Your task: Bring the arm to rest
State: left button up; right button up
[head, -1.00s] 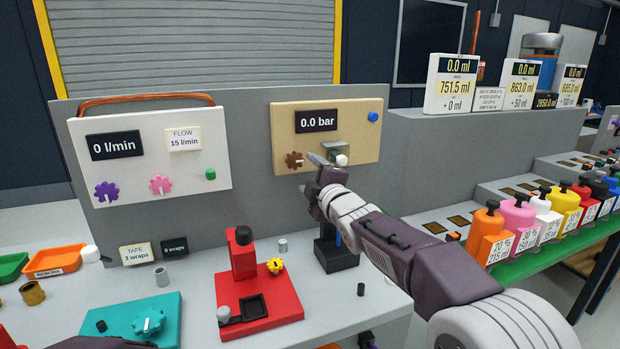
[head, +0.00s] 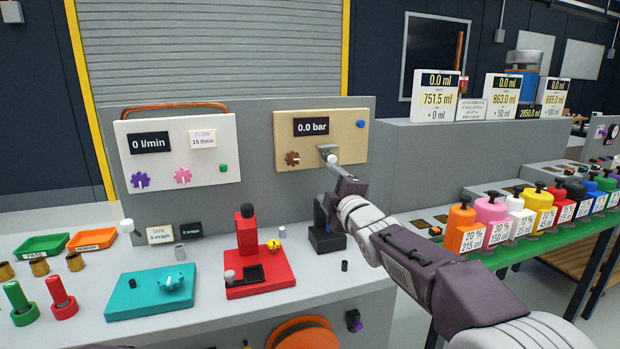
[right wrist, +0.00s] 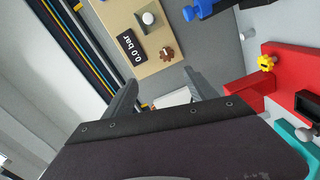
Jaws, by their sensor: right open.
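My right arm reaches in from the lower right in the head view. Its gripper (head: 338,172) is in front of the tan pressure panel (head: 346,138), just below the white-knobbed lever (head: 331,158); I cannot tell the exact gap. In the right wrist view the gripper (right wrist: 158,88) has its two fingers spread with nothing held between them. The panel (right wrist: 160,62) shows beyond the fingertips, with its brown knob (right wrist: 167,53) and white lever knob (right wrist: 148,18). The panel display reads 0.0 bar. My left gripper does not show.
A red fixture (head: 262,280) and a teal fixture (head: 125,300) stand on the grey bench. A black stand (head: 326,238) is below the gripper. Several coloured bottles (head: 462,222) line the green-edged shelf at right. A white flow panel (head: 178,165) is at left.

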jog(key=s+d+f+m+g+h, duration=0.2)
jog(key=s+d+f+m+g, duration=0.15)
jog(key=f, duration=0.55)
jog(key=s+d+f+m+g+h, duration=0.1)
jog(key=s+d+f+m+g, duration=0.25)
jog(key=f, duration=0.55)
jog(key=s+d+f+m+g+h, duration=0.1)
jog(key=s+d+f+m+h, duration=0.1)
jog(key=s+d+f, duration=0.5)
jog(key=s+a+f+m+g, duration=0.1)
jog(key=s+f+m+g, duration=0.3)
jog(key=s+f, duration=0.45)
jog(key=s+f+m+g, duration=0.4)
jog(key=s+f+m, duration=0.15)
jog(key=s, duration=0.55)
pick_arm(q)
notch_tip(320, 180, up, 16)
jog(key=p, duration=1.6)
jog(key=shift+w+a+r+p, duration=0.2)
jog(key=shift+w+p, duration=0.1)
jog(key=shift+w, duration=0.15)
pick_arm(e)
notch_tip(320, 180, up, 16)
jog(key=shift+s, duration=0.2)
